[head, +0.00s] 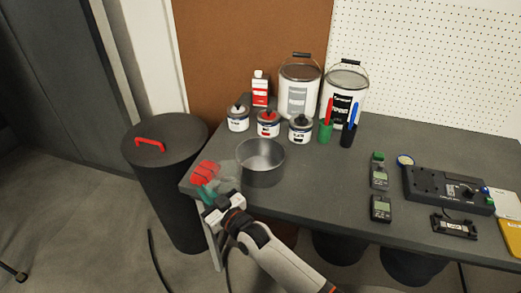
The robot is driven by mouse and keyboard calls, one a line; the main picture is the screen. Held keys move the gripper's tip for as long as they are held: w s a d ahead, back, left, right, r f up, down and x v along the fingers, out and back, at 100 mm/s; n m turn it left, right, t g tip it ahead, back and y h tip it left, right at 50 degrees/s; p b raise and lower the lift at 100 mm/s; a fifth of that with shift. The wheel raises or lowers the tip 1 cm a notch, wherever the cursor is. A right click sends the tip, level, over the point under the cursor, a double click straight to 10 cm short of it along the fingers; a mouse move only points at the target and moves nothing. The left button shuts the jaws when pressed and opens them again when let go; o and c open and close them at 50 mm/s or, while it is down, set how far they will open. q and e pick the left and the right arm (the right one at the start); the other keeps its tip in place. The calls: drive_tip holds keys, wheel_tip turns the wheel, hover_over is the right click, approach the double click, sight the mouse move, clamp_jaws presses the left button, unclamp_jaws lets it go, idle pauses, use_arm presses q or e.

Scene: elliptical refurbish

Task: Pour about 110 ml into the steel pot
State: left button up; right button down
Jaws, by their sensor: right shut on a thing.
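The steel pot (262,165) stands upright and open near the table's left front corner. My right gripper (210,194) is just left of and in front of the pot. It is shut on a small vessel (206,174) that looks red on its left and clear or greyish on its right, with teal at the gripper. The vessel's clear side is close to the pot's left rim; I cannot tell whether they touch. Its exact tilt, and whether any liquid is flowing, cannot be made out. My left gripper is not in view.
Behind the pot stand several small cans (268,125), a red-and-white bottle (260,90) and two large pails (299,90). Green and dark cups (326,132) hold tools. Meters (380,209) and a dark device (447,188) lie right. A lidded bin (165,180) stands left of the table.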

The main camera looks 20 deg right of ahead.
drive_tip(key=shift+w+r, duration=0.1)
drive_tip(key=w+d+r+m+p, duration=0.1)
drive_tip(key=d+r+m+p, duration=0.2)
drive_tip(key=r, duration=0.3)
drive_tip(key=w+d+r+m+p, duration=0.2)
drive_tip(key=r+m+p, duration=0.2)
drive_tip(key=r+m, duration=0.2)
drive_tip(key=shift+w+d+r+g+y+p, duration=0.25)
drive_tip(key=shift+d+r+g+y+p, duration=0.05)
drive_tip(key=shift+d+r+g, duration=0.15)
drive_tip(key=shift+w+d+m, duration=0.2)
drive_tip(key=shift+d+m, duration=0.05)
drive_tip(key=shift+m, duration=0.45)
drive_tip(key=shift+w+d+m, duration=0.15)
drive_tip(key=shift+d+m, duration=0.1)
drive_tip(key=shift+m, duration=0.45)
idle(0.4)
drive_tip(key=shift+w+d+r+m+p, duration=0.3)
drive_tip(key=shift+d+r+m+p, duration=0.2)
drive_tip(key=shift+r+m+p, duration=0.3)
idle(0.9)
drive_tip(key=shift+w+d+f+m+b, duration=0.2)
drive_tip(key=shift+w+d+m, duration=0.15)
drive_tip(key=shift+d, duration=0.15)
drive_tip(key=shift+w+d+f+m+b, duration=0.1)
drive_tip(key=shift+w+d+m+b, duration=0.1)
drive_tip(key=shift+d+m, duration=0.2)
